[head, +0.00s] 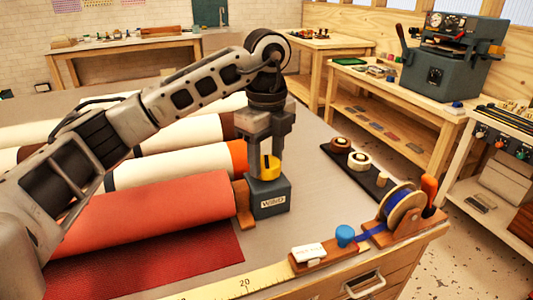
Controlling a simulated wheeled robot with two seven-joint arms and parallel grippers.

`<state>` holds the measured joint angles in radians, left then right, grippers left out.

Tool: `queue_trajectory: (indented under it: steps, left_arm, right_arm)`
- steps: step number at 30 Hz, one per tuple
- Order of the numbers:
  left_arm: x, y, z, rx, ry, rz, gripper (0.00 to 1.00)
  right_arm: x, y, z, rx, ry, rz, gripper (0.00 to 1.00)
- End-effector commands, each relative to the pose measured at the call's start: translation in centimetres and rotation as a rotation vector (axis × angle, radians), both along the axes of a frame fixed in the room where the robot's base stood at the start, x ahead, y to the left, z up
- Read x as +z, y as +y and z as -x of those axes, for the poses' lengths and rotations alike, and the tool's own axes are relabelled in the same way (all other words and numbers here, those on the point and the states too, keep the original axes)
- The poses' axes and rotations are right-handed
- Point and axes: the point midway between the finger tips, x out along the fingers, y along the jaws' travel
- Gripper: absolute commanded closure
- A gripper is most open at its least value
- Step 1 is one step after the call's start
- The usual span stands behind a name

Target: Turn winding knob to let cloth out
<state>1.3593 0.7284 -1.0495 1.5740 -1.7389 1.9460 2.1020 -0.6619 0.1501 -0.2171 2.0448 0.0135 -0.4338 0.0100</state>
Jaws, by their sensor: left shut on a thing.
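The yellow winding knob (262,167) sits on top of a blue-grey box (269,197) that carries a label, apparently reading "WIND". My left gripper (268,154) reaches down from above and is shut on the knob, with its fingers on either side of it. The coral-red cloth roll (150,212) lies to the left of the box, against a brown wooden end support (243,203). A darker red sheet of cloth (190,258) lies flat on the table in front of this roll. My right gripper is out of view.
Other rolls, such as a cream one with an orange end (175,163), lie behind. A yellow measuring tape (240,283) runs along the front edge. A ribbon reel on a wooden stand (405,212) and a blue knob (345,234) stand at right.

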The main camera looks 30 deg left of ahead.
Motion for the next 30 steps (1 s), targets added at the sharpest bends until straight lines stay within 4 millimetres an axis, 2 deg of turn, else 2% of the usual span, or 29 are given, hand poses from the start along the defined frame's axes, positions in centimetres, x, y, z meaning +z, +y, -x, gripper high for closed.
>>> queue_trajectory:
  steps: [12, 30]
  left_arm:
    - [0.06, -0.05, -0.01, 0.251, -0.001, 0.001, 0.75]
    - [0.03, -0.06, -0.02, 0.316, -0.002, 0.001, 0.75]
  right_arm:
    - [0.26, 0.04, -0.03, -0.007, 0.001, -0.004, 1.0]
    - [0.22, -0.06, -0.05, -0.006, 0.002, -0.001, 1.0]
